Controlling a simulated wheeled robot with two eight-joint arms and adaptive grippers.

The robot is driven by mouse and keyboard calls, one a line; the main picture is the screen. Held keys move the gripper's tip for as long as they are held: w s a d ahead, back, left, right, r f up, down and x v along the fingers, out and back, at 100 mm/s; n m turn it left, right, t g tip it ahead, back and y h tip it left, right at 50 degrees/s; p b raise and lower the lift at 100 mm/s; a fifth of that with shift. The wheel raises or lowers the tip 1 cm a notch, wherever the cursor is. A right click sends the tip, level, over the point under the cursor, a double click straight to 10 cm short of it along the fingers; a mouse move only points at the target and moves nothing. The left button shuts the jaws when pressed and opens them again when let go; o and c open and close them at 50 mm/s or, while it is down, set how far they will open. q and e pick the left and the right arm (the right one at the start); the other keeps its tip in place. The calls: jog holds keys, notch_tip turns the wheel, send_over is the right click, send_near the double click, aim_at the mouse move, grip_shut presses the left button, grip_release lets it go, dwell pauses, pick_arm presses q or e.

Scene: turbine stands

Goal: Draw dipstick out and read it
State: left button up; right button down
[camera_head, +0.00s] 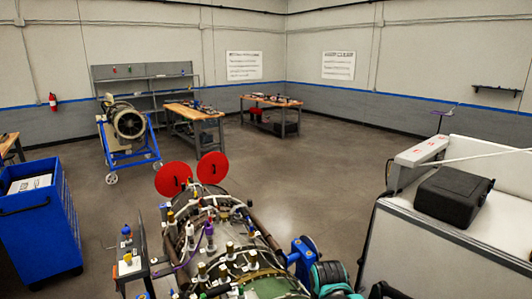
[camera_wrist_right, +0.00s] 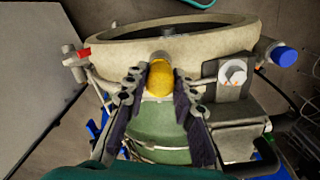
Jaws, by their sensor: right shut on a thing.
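The turbine engine (camera_head: 215,235) lies on its stand at the bottom middle of the head view, crowded with fittings and pipes. In the right wrist view, my right gripper (camera_wrist_right: 160,82) is shut on a yellow cap (camera_wrist_right: 159,76), which looks like the dipstick's head. One dark-padded finger lies on each side of it. A green rounded tank (camera_wrist_right: 160,128) shows between and below the fingers. The cap hides whatever is under it, so I cannot tell how far any rod is out or see marks. My left gripper is not in view.
Close to the cap are a beige ring (camera_wrist_right: 215,40), a white bolt on a bracket (camera_wrist_right: 234,71) and a blue-capped fitting (camera_wrist_right: 284,54). A white cart (camera_head: 460,235) with a black case (camera_head: 453,196) stands right, a blue tool cabinet (camera_head: 42,220) left.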

jog(key=shift+r+p, duration=0.45)
jog(key=shift+r, duration=0.25)
notch_tip(320, 180, up, 22)
jog(key=p, duration=0.9)
jog(key=shift+f+p, duration=0.2)
jog(key=shift+p, duration=0.15)
dwell(1.5)
dwell(0.9)
jog(key=c, duration=1.9)
grip_release()
grip_shut()
